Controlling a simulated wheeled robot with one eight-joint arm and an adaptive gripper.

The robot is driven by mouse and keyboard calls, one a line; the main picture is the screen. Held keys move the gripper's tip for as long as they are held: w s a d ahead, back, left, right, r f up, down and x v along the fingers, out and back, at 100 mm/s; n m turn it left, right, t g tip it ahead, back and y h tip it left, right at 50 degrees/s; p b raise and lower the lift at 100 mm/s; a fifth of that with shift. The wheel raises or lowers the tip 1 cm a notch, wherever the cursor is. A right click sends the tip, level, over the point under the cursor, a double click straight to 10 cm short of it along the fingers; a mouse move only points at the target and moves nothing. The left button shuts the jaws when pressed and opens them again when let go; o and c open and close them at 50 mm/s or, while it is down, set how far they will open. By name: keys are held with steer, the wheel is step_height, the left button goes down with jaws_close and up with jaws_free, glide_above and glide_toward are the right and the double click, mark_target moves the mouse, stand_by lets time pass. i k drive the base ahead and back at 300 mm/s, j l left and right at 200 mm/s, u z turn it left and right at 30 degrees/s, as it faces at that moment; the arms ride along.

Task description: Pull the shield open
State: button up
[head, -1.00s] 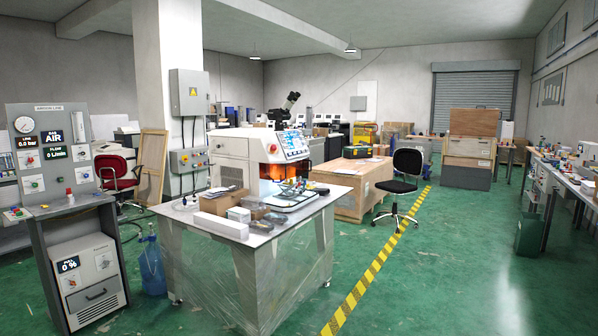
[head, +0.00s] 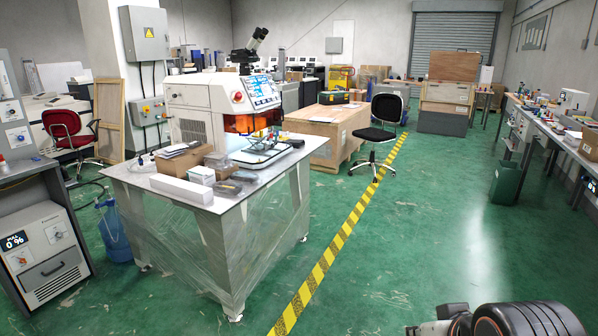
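The shield (head: 246,124) is an orange see-through panel on the front of a white benchtop machine (head: 193,96). It spans the upper part of the machine's lit front opening, above a small stage and a pale tray (head: 262,156). At this distance I cannot make out a handle or how far open the shield stands. The machine has a screen (head: 262,91) and a red button on top. Part of my arm shows at the bottom right, far from the machine. My gripper's fingers are not in view.
The machine stands on a table (head: 130,181) wrapped in clear film, with boxes (head: 182,160) at its front edge. A black chair (head: 375,135) and a wooden crate (head: 325,130) stand behind right. A gas panel cabinet (head: 45,250) is at left. Green floor right of the yellow-black stripe is free.

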mark_target(263, 120)
steer(key=i, duration=2.35)
steer(key=i+u, duration=0.1)
steer(key=i, duration=0.4)
steer(key=i+l+u, duration=0.1)
steer(key=i, duration=0.4)
steer(key=i+l+u, duration=0.1)
steer(key=i, duration=0.4)
steer(key=i+l+u, duration=0.1)
steer(key=i, duration=0.35)
